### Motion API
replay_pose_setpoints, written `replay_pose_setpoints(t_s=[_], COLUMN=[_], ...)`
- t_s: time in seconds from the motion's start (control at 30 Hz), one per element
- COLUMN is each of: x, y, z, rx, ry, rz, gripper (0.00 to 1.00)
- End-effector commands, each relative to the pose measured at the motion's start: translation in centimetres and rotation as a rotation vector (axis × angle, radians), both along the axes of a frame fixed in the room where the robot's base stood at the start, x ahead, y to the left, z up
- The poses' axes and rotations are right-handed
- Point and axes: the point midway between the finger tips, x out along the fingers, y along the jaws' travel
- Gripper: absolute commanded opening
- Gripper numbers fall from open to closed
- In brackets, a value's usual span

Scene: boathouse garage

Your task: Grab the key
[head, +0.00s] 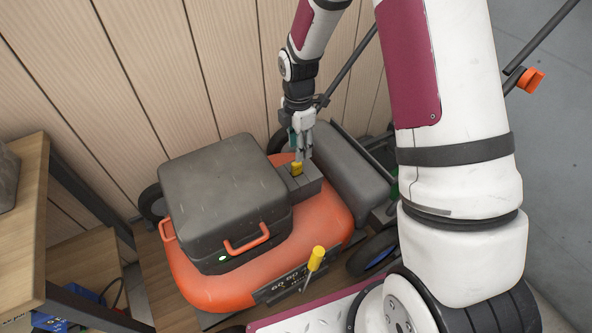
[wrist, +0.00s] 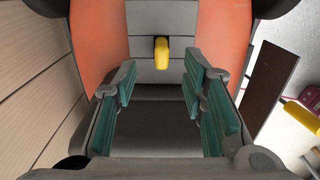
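The key is a small yellow piece (head: 297,168) standing in a grey block on top of an orange mower (head: 325,215). In the wrist view the key (wrist: 161,56) shows near the top centre, beyond the fingertips. My gripper (head: 300,152) is just above and beside the key in the head view. In the wrist view my gripper (wrist: 161,90) is open, with teal pads apart and nothing between them but the grey surface behind. The lower part of the key is hidden in the block.
A grey case (head: 218,185) with an orange handle lies on the mower, left of the key. A yellow-handled tool (head: 317,260) is in front of the mower. A wood-panelled wall (head: 150,70) is close behind. A wooden shelf (head: 22,235) stands at left.

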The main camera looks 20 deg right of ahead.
Motion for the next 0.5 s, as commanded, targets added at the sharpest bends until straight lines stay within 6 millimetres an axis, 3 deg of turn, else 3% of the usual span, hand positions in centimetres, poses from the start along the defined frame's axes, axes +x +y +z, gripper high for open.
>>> replay_pose_setpoints(t_s=[0.1,0.33,0.5], x=[0.0,-0.1,-0.4], y=[0.0,0.2,0.6], z=[-1.6,-3.1,-5.6], rx=[0.0,0.0,-0.002], ry=[0.002,0.002,0.004], rz=[0.0,0.0,0.001], gripper=[0.38,0.38,0.38])
